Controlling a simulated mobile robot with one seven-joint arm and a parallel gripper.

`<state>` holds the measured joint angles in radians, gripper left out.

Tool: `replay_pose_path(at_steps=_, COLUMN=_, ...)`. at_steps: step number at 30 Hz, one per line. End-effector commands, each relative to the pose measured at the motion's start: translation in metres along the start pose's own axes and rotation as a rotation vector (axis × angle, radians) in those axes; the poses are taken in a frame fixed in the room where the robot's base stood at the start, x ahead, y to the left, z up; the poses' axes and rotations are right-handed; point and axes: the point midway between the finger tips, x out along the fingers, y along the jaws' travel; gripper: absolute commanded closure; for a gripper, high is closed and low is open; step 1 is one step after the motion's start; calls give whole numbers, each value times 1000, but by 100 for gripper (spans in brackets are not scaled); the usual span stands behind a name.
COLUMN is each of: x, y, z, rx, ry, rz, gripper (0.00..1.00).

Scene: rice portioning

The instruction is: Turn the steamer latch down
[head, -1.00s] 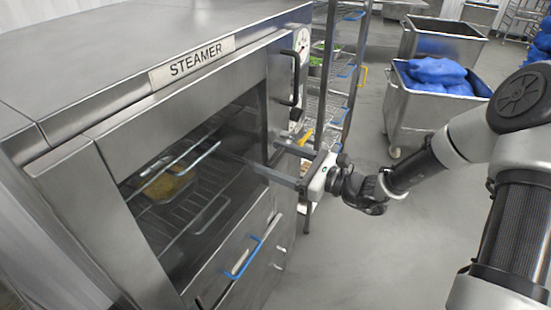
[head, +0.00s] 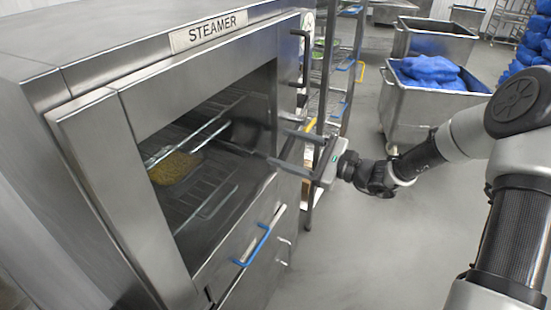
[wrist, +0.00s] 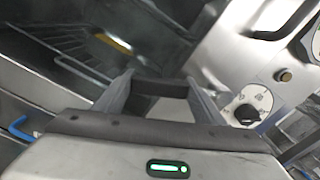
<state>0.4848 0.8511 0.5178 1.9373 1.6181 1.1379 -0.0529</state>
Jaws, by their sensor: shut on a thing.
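The steamer (head: 150,85) fills the left of the head view, with its dark front opening showing wire racks and yellow food (head: 172,167). A black vertical handle (head: 306,58) is on the front's right side. My gripper (head: 278,146) is at the opening's right edge, its two fingers pointing left. In the wrist view my gripper (wrist: 160,88) is shut, with a dark bar (wrist: 160,87) spanning between its fingers. I cannot tell for certain whether this bar is the steamer latch. The black handle (wrist: 275,25) also shows in the wrist view, apart from the fingers.
A blue handle (head: 253,246) is on the steamer's lower front. A wire rack (head: 335,80) stands just behind my gripper. Metal bins, one with blue bags (head: 432,70), stand at the back right. The grey floor (head: 400,240) is clear. A round dial (wrist: 250,105) shows in the wrist view.

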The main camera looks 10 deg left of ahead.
Motion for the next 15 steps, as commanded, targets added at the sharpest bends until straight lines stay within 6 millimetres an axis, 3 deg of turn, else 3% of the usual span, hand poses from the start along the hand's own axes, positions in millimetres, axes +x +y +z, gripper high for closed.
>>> replay_pose_path(at_steps=1, x=-2, y=1, z=-13, rx=-46, ry=-2, rz=0, gripper=77)
replay_pose_path(at_steps=15, x=-8, y=-12, z=-54, rx=-494, ry=-4, rz=2, gripper=77)
